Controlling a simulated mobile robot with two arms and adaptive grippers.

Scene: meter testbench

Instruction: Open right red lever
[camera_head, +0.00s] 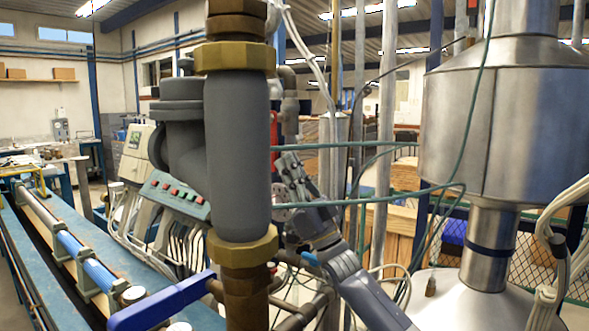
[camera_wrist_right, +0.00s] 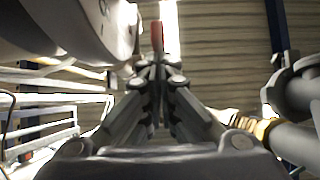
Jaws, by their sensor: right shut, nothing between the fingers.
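A red upright part (camera_head: 274,138), which looks like the red lever, shows as a narrow strip behind the right side of the grey vertical pipe; most of it is hidden. In the right wrist view a red tip (camera_wrist_right: 157,36) stands just beyond my fingertips, in line with them. My right gripper (camera_head: 288,168) points up and to the left, right of the pipe, just below the red part. In the wrist view its fingers (camera_wrist_right: 157,72) are together and hold nothing. I cannot tell whether they touch the red part. My left gripper is not in view.
The thick grey pipe (camera_head: 238,150) with brass nuts stands close to my right gripper. A blue lever (camera_head: 160,303) sticks out below it. Green thin pipes (camera_head: 360,146) cross near the gripper. A large metal vessel (camera_head: 500,120) stands at the right.

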